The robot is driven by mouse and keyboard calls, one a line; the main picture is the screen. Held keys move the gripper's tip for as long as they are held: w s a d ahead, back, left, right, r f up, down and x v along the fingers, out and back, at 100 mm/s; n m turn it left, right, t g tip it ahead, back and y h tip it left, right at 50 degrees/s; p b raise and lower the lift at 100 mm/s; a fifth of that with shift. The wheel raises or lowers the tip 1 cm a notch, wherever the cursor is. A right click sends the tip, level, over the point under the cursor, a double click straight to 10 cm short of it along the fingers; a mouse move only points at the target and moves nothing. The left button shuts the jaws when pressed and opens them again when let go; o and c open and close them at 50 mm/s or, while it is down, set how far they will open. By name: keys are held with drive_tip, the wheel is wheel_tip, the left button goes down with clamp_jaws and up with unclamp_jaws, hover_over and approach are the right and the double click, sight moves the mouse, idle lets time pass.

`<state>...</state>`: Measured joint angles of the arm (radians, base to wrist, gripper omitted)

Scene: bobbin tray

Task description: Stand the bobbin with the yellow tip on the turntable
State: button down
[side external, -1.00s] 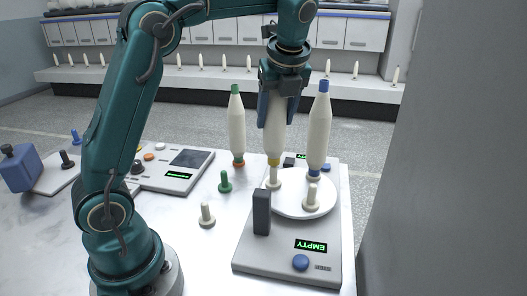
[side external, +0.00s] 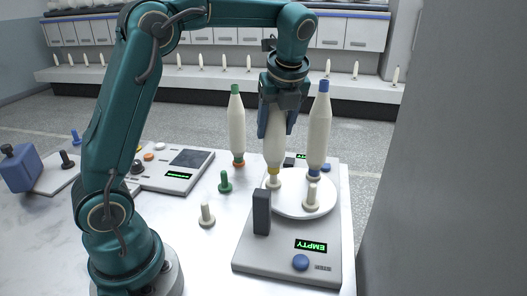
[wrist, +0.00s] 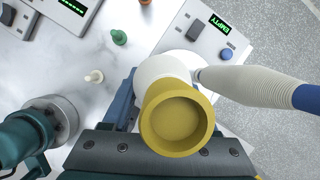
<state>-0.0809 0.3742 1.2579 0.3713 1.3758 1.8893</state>
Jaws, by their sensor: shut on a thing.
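The bobbin with the yellow tip (side external: 275,148) is cream and hangs upright in my gripper (side external: 277,130), which is shut around its upper part. In the side view its yellow lower band sits right at a cream peg on the left of the white turntable (side external: 294,208); I cannot tell whether it is touching. In the wrist view its hollow yellow end (wrist: 178,118) faces the camera and hides much of the turntable. A bobbin with a blue tip (side external: 319,130) stands on the turntable's back right peg, close beside the held one. The front peg (side external: 312,197) is bare.
A green-tipped bobbin (side external: 237,130) stands behind, left of the turntable. Loose pegs, green (side external: 225,182) and cream (side external: 207,215), stand on the table. A dark post (side external: 262,212) rises at the turntable unit's left front. Its display (side external: 311,246) reads EMPTY.

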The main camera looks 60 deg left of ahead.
drive_tip(key=shift+f, duration=1.35)
drive_tip(key=shift+c, duration=0.5)
unclamp_jaws()
